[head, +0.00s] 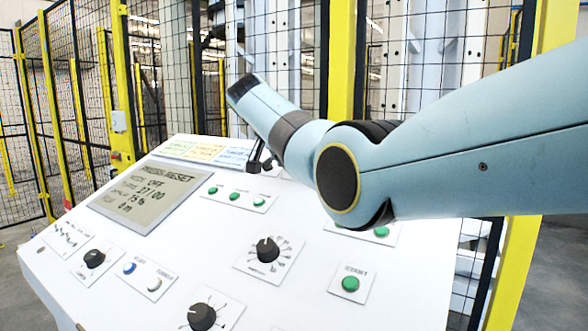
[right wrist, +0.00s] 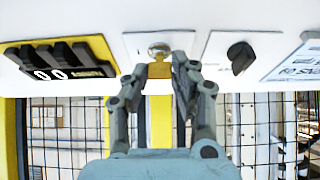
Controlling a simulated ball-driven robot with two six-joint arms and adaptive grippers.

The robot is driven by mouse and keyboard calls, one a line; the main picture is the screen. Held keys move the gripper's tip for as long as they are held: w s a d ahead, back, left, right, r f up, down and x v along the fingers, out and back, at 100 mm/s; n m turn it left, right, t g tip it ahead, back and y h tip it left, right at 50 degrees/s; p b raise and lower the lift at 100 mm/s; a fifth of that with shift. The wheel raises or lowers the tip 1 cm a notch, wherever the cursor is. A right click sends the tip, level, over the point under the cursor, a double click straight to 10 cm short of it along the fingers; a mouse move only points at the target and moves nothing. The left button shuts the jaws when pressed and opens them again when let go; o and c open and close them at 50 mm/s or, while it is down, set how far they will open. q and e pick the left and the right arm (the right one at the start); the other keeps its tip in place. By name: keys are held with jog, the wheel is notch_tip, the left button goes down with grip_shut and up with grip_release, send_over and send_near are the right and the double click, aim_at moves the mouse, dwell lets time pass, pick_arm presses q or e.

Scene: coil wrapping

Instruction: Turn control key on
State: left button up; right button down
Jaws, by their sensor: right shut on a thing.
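The control key (right wrist: 159,70) shows in the right wrist view as a small yellow-orange piece at a round silver lock (right wrist: 159,49) on a white plate. My right gripper (right wrist: 162,76) has its two fingers closed in on either side of the key, at the panel face. The key's exact turn angle is hard to tell. In the head view my right arm crosses from the right over the panel and hides the key and most of the gripper. My left gripper is not in view.
The white sloped control panel (head: 330,296) carries a grey display (head: 148,195) reading OFF, black knobs (head: 268,250) and green buttons (head: 350,284). In the right wrist view a black knob (right wrist: 240,57) and a black digit unit (right wrist: 58,62) flank the lock. Yellow-framed mesh fencing stands behind.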

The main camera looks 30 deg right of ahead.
dwell(0.3)
jog(key=c, duration=1.1)
grip_release()
jog(key=shift+a+r, duration=0.15)
jog(key=v, duration=1.1)
jog(key=shift+a+r, duration=0.2)
jog(key=shift+a, duration=0.05)
